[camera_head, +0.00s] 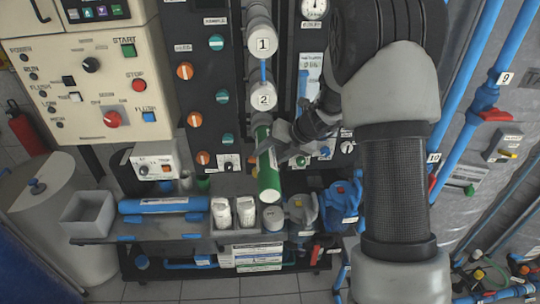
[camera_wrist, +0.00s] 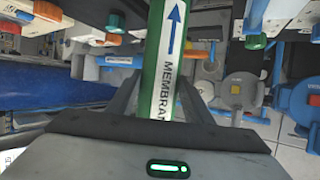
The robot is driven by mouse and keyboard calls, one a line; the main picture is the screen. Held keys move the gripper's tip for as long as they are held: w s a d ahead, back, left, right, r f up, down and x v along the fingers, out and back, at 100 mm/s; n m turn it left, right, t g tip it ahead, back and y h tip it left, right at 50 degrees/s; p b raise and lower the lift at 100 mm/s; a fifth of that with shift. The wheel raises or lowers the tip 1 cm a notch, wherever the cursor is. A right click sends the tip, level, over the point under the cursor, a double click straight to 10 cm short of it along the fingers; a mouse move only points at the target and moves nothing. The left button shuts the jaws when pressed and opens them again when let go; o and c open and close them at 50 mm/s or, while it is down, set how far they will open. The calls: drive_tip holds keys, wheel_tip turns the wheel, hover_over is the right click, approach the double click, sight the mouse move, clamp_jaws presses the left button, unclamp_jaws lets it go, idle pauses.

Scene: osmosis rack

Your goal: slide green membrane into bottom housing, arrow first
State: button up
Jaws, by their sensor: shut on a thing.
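The green membrane (camera_head: 269,180) is a long green tube with a white label, seen nearly end-on below the housing with cap 2 (camera_head: 264,99). My gripper (camera_head: 272,147) comes from the right and is shut around the tube's middle. In the wrist view the membrane (camera_wrist: 167,50) runs up between the fingers of my gripper (camera_wrist: 163,80). Its blue arrow points up the picture, away from the gripper. The housing with cap 1 (camera_head: 262,44) is above. The bottom housing's mouth is hidden behind the membrane, so I cannot tell whether the far end is inside.
A bench below holds a blue tube (camera_head: 165,205), an open grey box (camera_head: 89,212) and white bottles (camera_head: 222,212). A control panel (camera_head: 90,75) is at left, and blue pipes (camera_head: 470,110) rise at right.

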drive_tip(key=shift+w+p, duration=0.8)
drive_tip(key=shift+w, duration=2.7)
drive_tip(key=o, duration=1.3)
drive_tip(key=shift+c, duration=0.2)
drive_tip(key=shift+s, duration=0.1)
